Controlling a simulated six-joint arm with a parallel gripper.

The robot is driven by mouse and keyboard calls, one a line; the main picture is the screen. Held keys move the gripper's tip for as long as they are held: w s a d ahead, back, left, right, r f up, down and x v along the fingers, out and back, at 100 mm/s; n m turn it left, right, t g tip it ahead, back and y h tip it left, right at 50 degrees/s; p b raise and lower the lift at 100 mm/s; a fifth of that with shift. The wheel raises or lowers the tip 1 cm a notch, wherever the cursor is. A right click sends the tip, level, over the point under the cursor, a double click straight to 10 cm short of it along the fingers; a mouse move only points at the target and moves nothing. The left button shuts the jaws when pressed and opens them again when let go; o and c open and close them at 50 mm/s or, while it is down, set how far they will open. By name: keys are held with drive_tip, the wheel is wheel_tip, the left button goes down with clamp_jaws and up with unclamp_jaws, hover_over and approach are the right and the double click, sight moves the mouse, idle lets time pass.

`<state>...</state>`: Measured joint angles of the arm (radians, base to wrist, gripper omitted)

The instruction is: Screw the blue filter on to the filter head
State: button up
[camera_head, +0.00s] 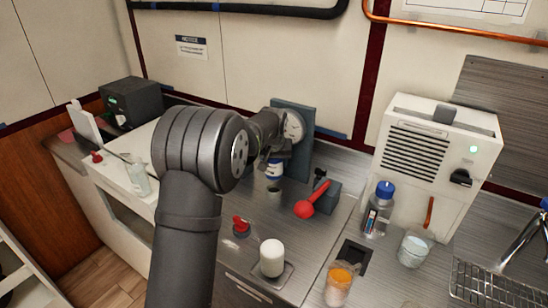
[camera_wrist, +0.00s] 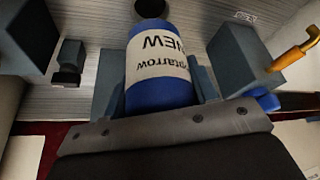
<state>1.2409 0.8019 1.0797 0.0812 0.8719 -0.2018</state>
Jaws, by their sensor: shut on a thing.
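The blue filter (camera_head: 274,170) has a white label band. In the wrist view the filter (camera_wrist: 160,65) fills the middle, its label reading "NEW" upside down. My gripper (camera_wrist: 158,88) is shut on it, with a grey finger on each side. In the head view my arm hides most of the gripper. The filter is upright, above the counter and just below the filter head area, where a round white gauge (camera_head: 292,127) sits on a grey back panel (camera_head: 306,140). My arm covers part of the head, so I cannot tell whether filter and head touch.
A dark round cup (camera_head: 273,192) is under the filter. A blue-capped bottle (camera_head: 378,210) and an orange-filled jar (camera_head: 339,283) stand to the right.

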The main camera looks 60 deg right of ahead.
sight(274, 176)
drive_tip(key=shift+f, duration=1.75)
drive_tip(key=shift+f, duration=1.2)
drive_tip(key=o, duration=1.3)
drive_tip(key=shift+f, duration=0.1)
drive_tip(key=v, duration=1.7)
drive_tip(key=shift+r, duration=0.25)
drive_tip(key=shift+c, duration=0.4)
